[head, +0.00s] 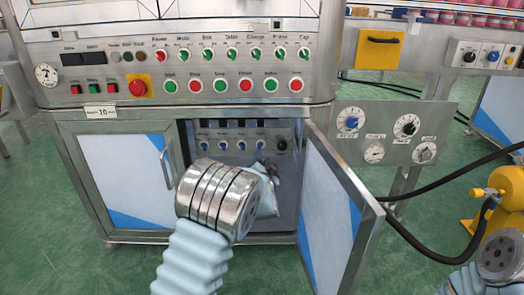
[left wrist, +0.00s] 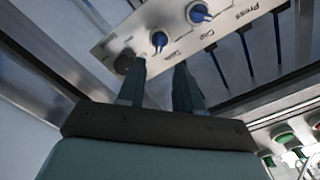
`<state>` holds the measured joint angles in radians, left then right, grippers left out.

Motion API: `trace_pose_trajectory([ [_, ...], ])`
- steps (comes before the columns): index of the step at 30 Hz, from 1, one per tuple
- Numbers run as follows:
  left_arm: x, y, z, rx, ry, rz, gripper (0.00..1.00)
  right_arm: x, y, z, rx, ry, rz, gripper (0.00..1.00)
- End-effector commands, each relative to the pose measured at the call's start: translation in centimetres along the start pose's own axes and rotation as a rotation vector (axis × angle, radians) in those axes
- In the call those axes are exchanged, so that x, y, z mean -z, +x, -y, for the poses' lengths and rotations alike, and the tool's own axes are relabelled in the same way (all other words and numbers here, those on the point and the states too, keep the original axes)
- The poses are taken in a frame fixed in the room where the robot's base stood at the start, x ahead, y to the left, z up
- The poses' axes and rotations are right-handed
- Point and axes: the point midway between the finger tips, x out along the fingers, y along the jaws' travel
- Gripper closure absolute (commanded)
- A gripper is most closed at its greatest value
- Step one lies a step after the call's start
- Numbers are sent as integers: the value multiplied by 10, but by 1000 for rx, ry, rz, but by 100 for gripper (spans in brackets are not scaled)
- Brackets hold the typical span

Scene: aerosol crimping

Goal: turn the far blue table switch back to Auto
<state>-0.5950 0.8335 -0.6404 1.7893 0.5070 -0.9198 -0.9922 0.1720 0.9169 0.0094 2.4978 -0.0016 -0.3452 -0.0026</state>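A row of small blue switches is on a grey panel (head: 231,158) inside the open cabinet. The far blue switch (head: 260,145), beside a black knob (head: 282,146), appears to be the table switch. In the left wrist view that blue switch (left wrist: 159,40) is just beyond the fingertips, near the black knob (left wrist: 125,62). My left gripper (left wrist: 160,66) is open, its two fingers apart and pointing at the panel, with nothing between them visibly clamped. In the head view my left wrist hides most of the gripper. I cannot tell the switch setting. My right gripper is out of view.
The cabinet door (head: 338,215) stands open to the right of my left arm. The cabinet frame surrounds the opening closely. Above is a control panel with a red emergency button (head: 137,88). A gauge panel (head: 390,134) and black hoses are at right.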

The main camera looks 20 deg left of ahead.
Motion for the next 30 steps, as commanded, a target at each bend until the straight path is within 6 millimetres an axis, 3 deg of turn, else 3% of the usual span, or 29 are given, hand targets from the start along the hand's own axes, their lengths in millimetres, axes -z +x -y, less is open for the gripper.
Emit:
trace_pose_trajectory([
  [3,-2,29,-1,1,0,1,65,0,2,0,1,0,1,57],
  [9,-2,63,-1,-1,0,1,65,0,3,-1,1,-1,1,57],
  [15,-1,77,-1,-2,-2,2,65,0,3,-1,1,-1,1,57],
  [23,-1,78,-1,-3,-1,2,65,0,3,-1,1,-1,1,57],
  [30,-1,77,-1,-3,-1,2,100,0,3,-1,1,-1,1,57],
])
